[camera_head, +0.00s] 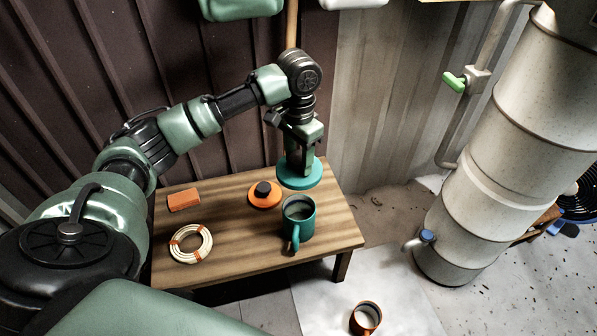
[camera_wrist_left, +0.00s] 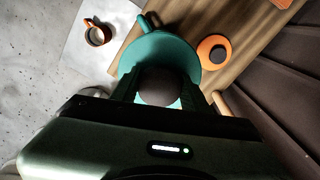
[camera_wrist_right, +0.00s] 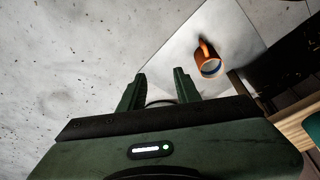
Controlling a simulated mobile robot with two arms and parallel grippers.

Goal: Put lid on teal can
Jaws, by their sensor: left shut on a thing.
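The teal can (camera_head: 298,222) stands upright on the wooden table, open at the top, with its handle toward the front. My left gripper (camera_head: 297,162) points down, shut on the dark knob (camera_wrist_left: 158,86) of the teal lid (camera_head: 300,178). The lid is held behind and above the can, apart from it in the head view. In the left wrist view the lid (camera_wrist_left: 165,50) covers most of the can, whose handle (camera_wrist_left: 146,22) shows past its edge. My right gripper (camera_wrist_right: 158,88) is open and empty in its wrist view, above the floor; it is out of the head view.
An orange lid with a black knob (camera_head: 264,195) lies beside the can. An orange can (camera_head: 366,318) stands on a pale floor sheet (camera_head: 330,300). A large metal cylinder (camera_head: 500,170) stands right.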

